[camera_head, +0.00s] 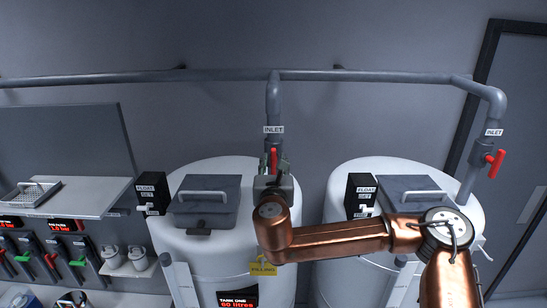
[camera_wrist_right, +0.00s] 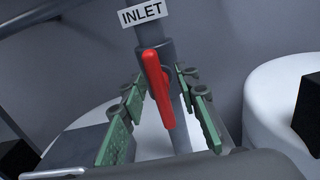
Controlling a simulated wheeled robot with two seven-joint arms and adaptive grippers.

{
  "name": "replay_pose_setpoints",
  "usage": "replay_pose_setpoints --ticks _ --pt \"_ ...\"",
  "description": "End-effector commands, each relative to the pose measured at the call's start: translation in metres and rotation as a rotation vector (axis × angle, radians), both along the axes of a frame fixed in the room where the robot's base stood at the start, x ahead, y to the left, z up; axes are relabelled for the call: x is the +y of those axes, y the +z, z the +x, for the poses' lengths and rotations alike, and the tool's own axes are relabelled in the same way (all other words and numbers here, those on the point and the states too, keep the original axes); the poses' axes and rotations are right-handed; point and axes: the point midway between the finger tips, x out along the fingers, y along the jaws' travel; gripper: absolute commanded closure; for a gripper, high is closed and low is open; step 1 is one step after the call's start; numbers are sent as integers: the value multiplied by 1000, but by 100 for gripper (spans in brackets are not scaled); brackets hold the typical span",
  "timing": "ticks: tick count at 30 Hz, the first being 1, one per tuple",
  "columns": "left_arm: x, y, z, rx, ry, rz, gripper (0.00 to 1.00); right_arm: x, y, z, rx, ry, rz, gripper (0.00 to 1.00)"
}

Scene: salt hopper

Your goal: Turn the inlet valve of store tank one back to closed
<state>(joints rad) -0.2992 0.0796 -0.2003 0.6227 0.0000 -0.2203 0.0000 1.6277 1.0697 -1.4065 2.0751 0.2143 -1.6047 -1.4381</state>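Store tank one (camera_head: 218,262) is the white tank in the middle of the head view, with a "TANK ONE" display and a yellow "FILLING" tag (camera_head: 262,267). Its inlet valve has a red handle (camera_head: 273,157) on the grey pipe below an "INLET" label. In the right wrist view the red handle (camera_wrist_right: 157,85) lies roughly along the pipe, slightly tilted. My right gripper (camera_head: 274,166) is at this valve. In the wrist view its green-padded fingers (camera_wrist_right: 161,82) are open, one on each side of the handle, with visible gaps. My left gripper is not in view.
A second white tank (camera_head: 345,275) stands to the right with its own red inlet handle (camera_head: 496,163). A grey horizontal pipe (camera_head: 200,76) runs along the wall above. A grey lidded box (camera_head: 206,195) and a black float-set box (camera_head: 152,193) sit on tank one, left of my gripper.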

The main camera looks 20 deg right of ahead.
Motion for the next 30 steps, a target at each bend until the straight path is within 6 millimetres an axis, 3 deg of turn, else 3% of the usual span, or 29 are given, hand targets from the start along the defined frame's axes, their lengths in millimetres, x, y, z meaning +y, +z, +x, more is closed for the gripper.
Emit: replay_pose_setpoints --ticks 9,22,30 --pt "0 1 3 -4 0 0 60 1 -1 3 1 4 0 71" --pt "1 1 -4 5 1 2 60 2 -1 3 0 4 0 100" --pt "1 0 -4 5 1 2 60 2 -1 3 -1 4 2 100"
